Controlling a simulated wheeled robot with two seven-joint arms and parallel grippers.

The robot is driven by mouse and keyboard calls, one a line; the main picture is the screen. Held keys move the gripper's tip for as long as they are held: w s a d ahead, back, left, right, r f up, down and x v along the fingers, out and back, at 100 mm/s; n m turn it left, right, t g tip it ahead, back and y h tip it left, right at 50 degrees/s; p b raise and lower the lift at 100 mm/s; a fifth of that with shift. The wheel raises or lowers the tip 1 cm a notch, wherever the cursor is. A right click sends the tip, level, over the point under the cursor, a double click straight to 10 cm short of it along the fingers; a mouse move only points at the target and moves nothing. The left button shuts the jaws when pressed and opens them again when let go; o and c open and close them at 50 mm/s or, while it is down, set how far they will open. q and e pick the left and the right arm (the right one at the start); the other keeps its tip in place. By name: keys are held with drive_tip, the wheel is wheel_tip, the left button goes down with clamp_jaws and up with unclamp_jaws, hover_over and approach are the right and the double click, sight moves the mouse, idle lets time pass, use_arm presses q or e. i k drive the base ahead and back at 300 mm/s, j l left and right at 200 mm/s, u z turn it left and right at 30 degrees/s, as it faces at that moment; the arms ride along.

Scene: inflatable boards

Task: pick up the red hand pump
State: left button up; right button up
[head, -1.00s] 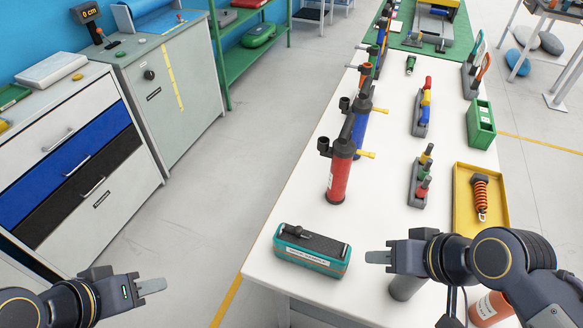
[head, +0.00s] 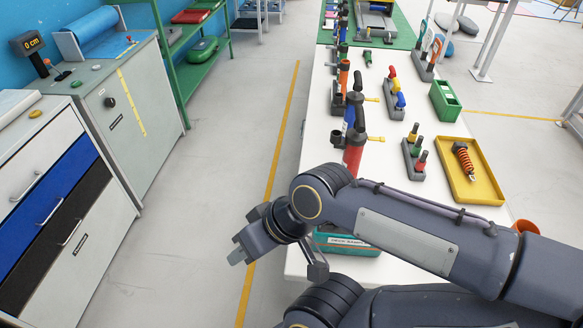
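The red hand pump (head: 353,158) stands upright on the white table (head: 387,152), near its left edge. It has a red barrel, a dark top and a yellow nozzle pointing right. My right arm crosses in front of it and hides its base. My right gripper (head: 241,252) is left of the table, over the floor, below and left of the pump and apart from it. It holds nothing that I can see; its jaw opening is unclear. My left gripper cannot be made out.
A blue pump (head: 348,118) stands close behind the red one, with more pumps beyond. A teal box (head: 345,243) sits at the near table end, partly hidden by my arm. A yellow tray (head: 486,188) lies right. Floor left of the table is clear.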

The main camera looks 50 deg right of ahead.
sight(352, 145)
drive_tip(key=i+j+z, duration=0.15)
drive_tip(key=i+j, duration=0.65)
drive_tip(key=i+l+z, duration=0.1)
drive_tip(key=i+z, duration=0.45)
drive_tip(key=z, duration=0.2)
drive_tip(key=i+j+z, duration=0.1)
drive_tip(key=i+z, duration=0.25)
drive_tip(key=i+l+z, duration=0.2)
drive_tip(key=z, duration=0.25)
drive_tip(key=i+z, duration=0.3)
drive_tip(key=z, duration=0.15)
drive_tip(key=i+z, duration=0.25)
drive_tip(key=z, duration=0.2)
drive_tip(key=i+z, duration=0.3)
drive_tip(key=z, duration=0.15)
drive_tip(key=i+j+z, duration=0.2)
drive_tip(key=z, duration=0.25)
drive_tip(key=i+z, duration=0.35)
drive_tip(key=i+j, duration=0.05)
